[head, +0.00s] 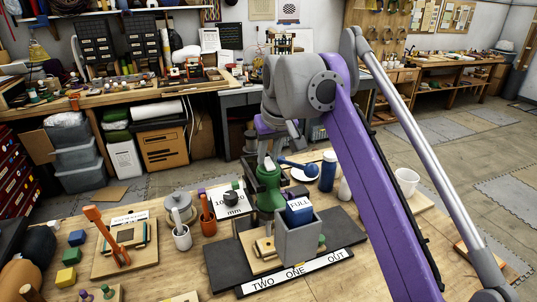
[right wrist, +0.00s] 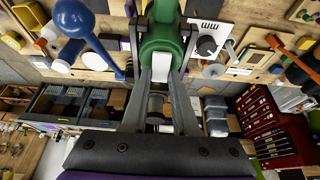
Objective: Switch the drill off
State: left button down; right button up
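A green upright body (head: 269,185), which I take to be the drill, stands behind a grey open box on the dark board. My right gripper (head: 265,160) comes down on it from above. In the right wrist view, the green body (right wrist: 162,45) lies between the two fingers of the right gripper (right wrist: 162,62). It fills the space between them, but I cannot tell whether they press on it. No switch on the green body can be made out. The left gripper is not in view.
The grey box (head: 297,241) holds a blue block marked FULL (head: 299,210). A strip reads TWO ONE OUT (head: 296,276). A black knob (head: 231,198) sits on a white plate marked 100 mm. A blue bottle (head: 328,171) and white cups stand nearby.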

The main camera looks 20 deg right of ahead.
grip_shut()
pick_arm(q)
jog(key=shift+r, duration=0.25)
pick_arm(e)
jog(key=shift+r, duration=0.1)
jog(key=g+p, duration=0.1)
jog(key=p, duration=0.1)
jog(key=w+g+p, duration=0.1)
jog(key=g, duration=0.1)
jog(key=shift+w+r+p, duration=0.15)
jog(key=shift+r+p, duration=0.05)
jog(key=shift+p, duration=0.2)
jog(key=shift+w+f+g, duration=0.1)
jog(key=shift+f+g, duration=0.1)
jog(key=shift+g, duration=0.2)
jog(key=shift+f, duration=0.1)
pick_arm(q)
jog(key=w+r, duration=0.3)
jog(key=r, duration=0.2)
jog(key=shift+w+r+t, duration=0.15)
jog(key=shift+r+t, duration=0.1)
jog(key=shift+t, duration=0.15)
pick_arm(e)
jog(key=shift+s+f+g, duration=0.1)
jog(key=shift+s+g, duration=0.1)
jog(key=shift+g, duration=0.1)
jog(key=o, duration=0.8)
grip_release()
jog(key=shift+s, duration=0.1)
